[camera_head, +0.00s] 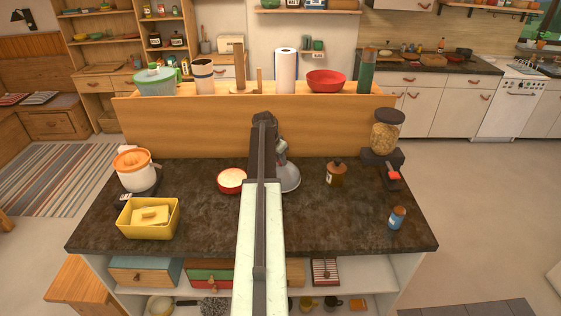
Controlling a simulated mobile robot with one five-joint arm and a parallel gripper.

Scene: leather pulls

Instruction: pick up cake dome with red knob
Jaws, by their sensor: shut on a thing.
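A grey, see-through dome (289,180), which I take to be the cake dome, is at the middle of the dark counter, just right of my arm. My arm hides its left part. My gripper (282,157) is at the top of the dome, shut on it. The red knob cannot be made out; the gripper covers that spot. I cannot tell whether the dome's rim touches the counter.
A red dish (232,181) stands close left of my arm. A brown jar (336,174), a blue bottle (397,218) and a grinder with a pasta-filled hopper (387,135) stand right. A yellow tub (148,218) and orange-lidded pot (133,170) stand left. A raised wooden ledge (190,130) runs behind.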

